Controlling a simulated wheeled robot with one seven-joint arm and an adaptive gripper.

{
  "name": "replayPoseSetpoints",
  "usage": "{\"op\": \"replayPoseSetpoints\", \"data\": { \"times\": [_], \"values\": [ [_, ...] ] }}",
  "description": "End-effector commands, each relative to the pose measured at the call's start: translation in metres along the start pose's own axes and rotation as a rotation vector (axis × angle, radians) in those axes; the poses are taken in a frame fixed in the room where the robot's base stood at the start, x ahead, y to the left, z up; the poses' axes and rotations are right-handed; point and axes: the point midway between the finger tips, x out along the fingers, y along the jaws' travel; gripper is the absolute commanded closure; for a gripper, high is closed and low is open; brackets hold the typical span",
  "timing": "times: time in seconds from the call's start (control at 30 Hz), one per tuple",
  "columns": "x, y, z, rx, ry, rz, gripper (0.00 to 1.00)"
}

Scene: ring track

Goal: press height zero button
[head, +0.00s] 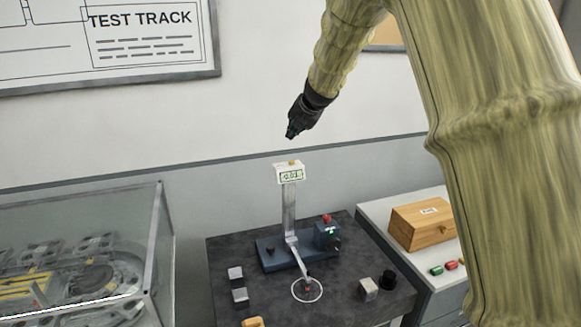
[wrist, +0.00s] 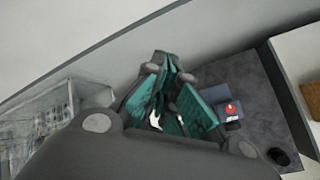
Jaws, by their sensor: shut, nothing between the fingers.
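A height gauge with an upright metal post (head: 289,208) stands on a dark table. Its white display head (head: 288,174) shows digits too small to read surely, and a small yellow button (head: 291,163) sits on top. A red button (head: 327,218) tops the dark blue box on the gauge's base; it also shows in the wrist view (wrist: 230,108). No label tells which is the height zero button. My gripper (head: 291,134) is shut and empty, pointing down above the display head, apart from it. In the wrist view, my gripper's fingers (wrist: 163,66) hide the display head.
Several small metal blocks (head: 240,295) and a black cylinder (head: 388,280) lie on the dark table (head: 225,262). A glass case (head: 150,240) stands at left. A wooden box (head: 422,226) sits on a white cabinet at right. The wall is behind; air around the display is free.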

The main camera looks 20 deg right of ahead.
Motion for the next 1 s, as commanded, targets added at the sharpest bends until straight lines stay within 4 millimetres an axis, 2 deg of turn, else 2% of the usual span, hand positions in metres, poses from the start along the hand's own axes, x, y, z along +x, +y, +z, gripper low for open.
{"op": "replayPoseSetpoints", "data": {
  "times": [0.43,1.0],
  "values": [
    [0.039,-0.027,-0.027,0.001,0.001,-0.001,1.0],
    [0.044,-0.031,-0.03,0.001,0.0,0.0,1.0]
  ]
}}
